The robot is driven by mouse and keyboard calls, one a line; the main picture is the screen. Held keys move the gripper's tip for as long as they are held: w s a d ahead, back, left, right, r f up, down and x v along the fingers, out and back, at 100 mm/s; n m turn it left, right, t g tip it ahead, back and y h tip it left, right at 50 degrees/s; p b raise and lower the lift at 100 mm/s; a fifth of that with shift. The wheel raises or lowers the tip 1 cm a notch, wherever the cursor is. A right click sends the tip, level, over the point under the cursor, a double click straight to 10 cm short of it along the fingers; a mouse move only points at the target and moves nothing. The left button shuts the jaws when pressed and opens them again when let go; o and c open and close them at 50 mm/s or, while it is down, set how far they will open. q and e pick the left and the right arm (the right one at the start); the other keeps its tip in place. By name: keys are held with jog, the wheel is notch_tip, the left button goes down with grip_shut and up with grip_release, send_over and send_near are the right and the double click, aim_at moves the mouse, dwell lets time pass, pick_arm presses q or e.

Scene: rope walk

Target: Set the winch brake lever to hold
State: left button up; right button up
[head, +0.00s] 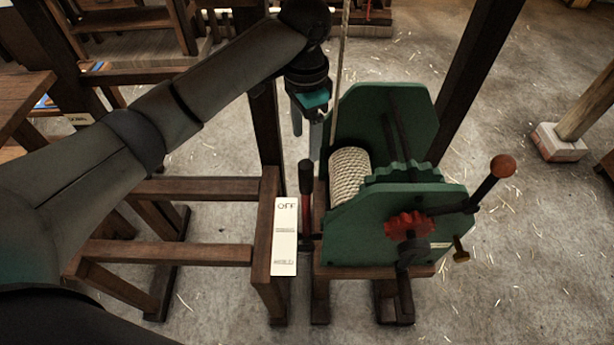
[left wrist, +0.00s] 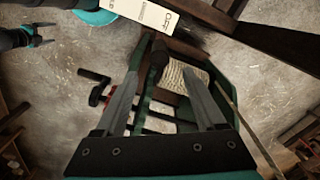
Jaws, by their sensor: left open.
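The winch brake lever (head: 306,195), dark with a red band, stands between the label plate (head: 285,235) and the green winch. The plate reads OFF at its far end and HOLD at its near end. The lever's top lies beside the OFF end. My left gripper (head: 306,138) is open and empty, its fingers pointing down just above the lever's top. In the left wrist view the dark lever end (left wrist: 157,62) shows between the two spread fingertips (left wrist: 162,73), touching neither as far as I see. My right gripper (left wrist: 38,34) shows small at that view's left edge.
The green winch (head: 390,225) stands right of the lever, with a rope drum (head: 350,177), red gear (head: 408,225) and crank knob (head: 503,166). A taut rope (head: 341,50) rises close to my left gripper. Wooden rails (head: 190,188) lie left of the plate.

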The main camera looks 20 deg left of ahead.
aim_at(306, 182)
pick_arm(q)
notch_tip(306, 182, down, 14)
jog(key=shift+s+f, duration=0.1)
jog(key=shift+f, duration=0.15)
jog(key=shift+c, duration=0.2)
grip_shut()
dwell(0.5)
dwell(0.8)
